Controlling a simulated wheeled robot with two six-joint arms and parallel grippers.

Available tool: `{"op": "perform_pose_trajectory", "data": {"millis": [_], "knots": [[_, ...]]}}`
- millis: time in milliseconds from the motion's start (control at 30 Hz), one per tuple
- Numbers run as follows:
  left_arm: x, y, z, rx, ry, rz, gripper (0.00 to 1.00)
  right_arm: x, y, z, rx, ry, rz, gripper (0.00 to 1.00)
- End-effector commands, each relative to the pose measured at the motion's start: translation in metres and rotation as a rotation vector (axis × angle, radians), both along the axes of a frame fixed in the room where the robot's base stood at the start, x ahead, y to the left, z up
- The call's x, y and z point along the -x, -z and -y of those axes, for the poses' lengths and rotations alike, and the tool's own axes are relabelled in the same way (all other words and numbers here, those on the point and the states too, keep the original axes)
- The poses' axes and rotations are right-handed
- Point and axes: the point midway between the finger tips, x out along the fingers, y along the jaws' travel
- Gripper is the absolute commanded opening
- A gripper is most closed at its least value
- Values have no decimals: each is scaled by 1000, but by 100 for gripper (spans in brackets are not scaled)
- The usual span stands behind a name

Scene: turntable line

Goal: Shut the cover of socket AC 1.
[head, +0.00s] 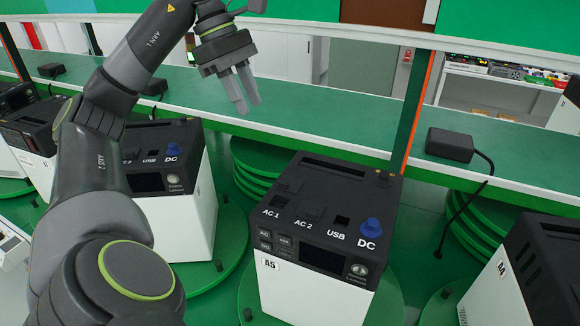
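The black-topped power station (323,215) labelled A5 stands in the middle of the head view, with its AC 1, AC 2, USB and DC sockets in a row along the top. Socket AC 1 (281,200) is leftmost; a small dark flap (294,186) at its back edge looks raised, though black on black makes its angle hard to judge. Socket AC 2 (316,211) is to its right. My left gripper (249,105) is above and beyond the station, apart from it, fingers pointing down. The fingers hold nothing visible; their gap is unclear. My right gripper is out of view.
A blue plug or cap (371,227) stands at DC. The station rests on a green turntable (388,300). Other stations stand left (166,160) and right (535,265). A green shelf (320,118) with black adapters (450,145) and an orange-edged post (413,110) lie behind.

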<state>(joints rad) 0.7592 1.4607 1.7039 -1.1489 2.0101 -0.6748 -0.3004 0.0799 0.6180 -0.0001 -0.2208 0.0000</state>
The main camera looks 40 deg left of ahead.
Motion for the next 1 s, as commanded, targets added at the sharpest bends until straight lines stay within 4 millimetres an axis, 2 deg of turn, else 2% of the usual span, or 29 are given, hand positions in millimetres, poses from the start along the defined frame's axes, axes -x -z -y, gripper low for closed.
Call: {"op": "perform_pose_trajectory", "data": {"millis": [133, 333, 400, 600, 800, 1000], "knots": [[-2, 22, 7, 0, 3, 1, 29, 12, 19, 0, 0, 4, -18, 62], [-6, 57, 20, 0, 4, -2, 29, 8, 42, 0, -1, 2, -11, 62], [-7, 62, 24, -1, 1, -6, 29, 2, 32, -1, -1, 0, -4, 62], [-11, 96, 39, 1, 3, -6, 29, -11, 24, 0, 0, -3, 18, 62], [-15, 130, 53, 3, 3, -4, 29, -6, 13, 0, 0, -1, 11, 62], [-19, 149, 60, 2, 2, -1, 29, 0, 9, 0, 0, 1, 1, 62]]}}
